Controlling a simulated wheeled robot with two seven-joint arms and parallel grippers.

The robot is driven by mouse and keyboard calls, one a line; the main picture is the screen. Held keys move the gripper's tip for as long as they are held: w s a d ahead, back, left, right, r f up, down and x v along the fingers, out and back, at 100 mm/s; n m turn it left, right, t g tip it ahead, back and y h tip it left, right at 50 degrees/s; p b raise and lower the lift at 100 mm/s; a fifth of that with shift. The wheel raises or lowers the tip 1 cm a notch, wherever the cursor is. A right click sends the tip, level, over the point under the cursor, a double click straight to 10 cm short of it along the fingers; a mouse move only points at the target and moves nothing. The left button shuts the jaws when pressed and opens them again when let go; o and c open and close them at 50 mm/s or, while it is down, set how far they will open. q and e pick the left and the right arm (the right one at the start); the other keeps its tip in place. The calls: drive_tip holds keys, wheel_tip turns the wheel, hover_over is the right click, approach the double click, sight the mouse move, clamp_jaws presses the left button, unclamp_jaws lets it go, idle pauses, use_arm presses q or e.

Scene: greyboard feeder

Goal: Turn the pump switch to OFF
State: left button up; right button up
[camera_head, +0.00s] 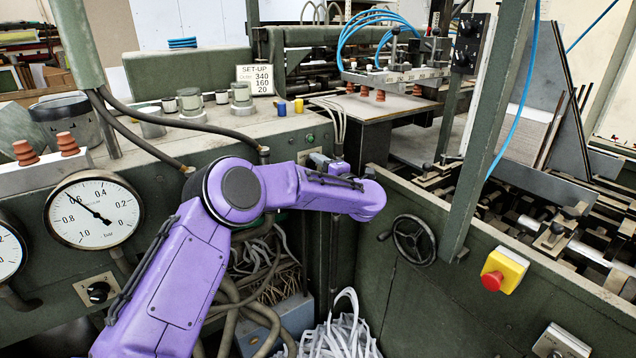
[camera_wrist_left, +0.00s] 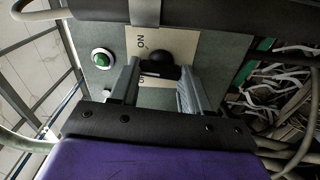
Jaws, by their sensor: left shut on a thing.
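The pump switch shows in the left wrist view as a black knob (camera_wrist_left: 158,60) on a cream plate (camera_wrist_left: 186,42) fixed to a grey-green panel. The plate reads ON near the knob's upper left. Other lettering lower down is mostly hidden by a finger. My left gripper (camera_wrist_left: 157,72) has a finger on each side of the knob and is shut on it. In the head view my purple left arm reaches across the counter front. Its gripper and the switch are mostly hidden behind my wrist there. My right gripper is not in view.
A green push button (camera_wrist_left: 103,58) sits left of the plate. Hoses and white strips (camera_wrist_left: 285,85) lie to the right. In the head view a handwheel (camera_head: 413,240) and a red emergency button (camera_head: 493,280) are right of my arm, and a pressure gauge (camera_head: 93,210) is left.

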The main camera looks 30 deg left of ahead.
use_arm(q)
drive_tip(key=shift+f+n+b, duration=0.15)
drive_tip(key=shift+n+b, duration=2.45)
drive_tip(key=shift+b, duration=1)
drive_tip(key=shift+f+n+b, duration=0.15)
drive_tip(key=shift+n+b, duration=2.45)
drive_tip(key=shift+b, duration=0.95)
drive_tip(key=o, duration=1.1)
drive_tip(key=shift+r, duration=0.15)
drive_tip(key=shift+c, duration=0.2)
drive_tip(key=b+v, duration=0.1)
drive_tip(key=v, duration=0.9)
drive_tip(key=shift+s+d, duration=0.15)
drive_tip(key=shift+d, duration=0.15)
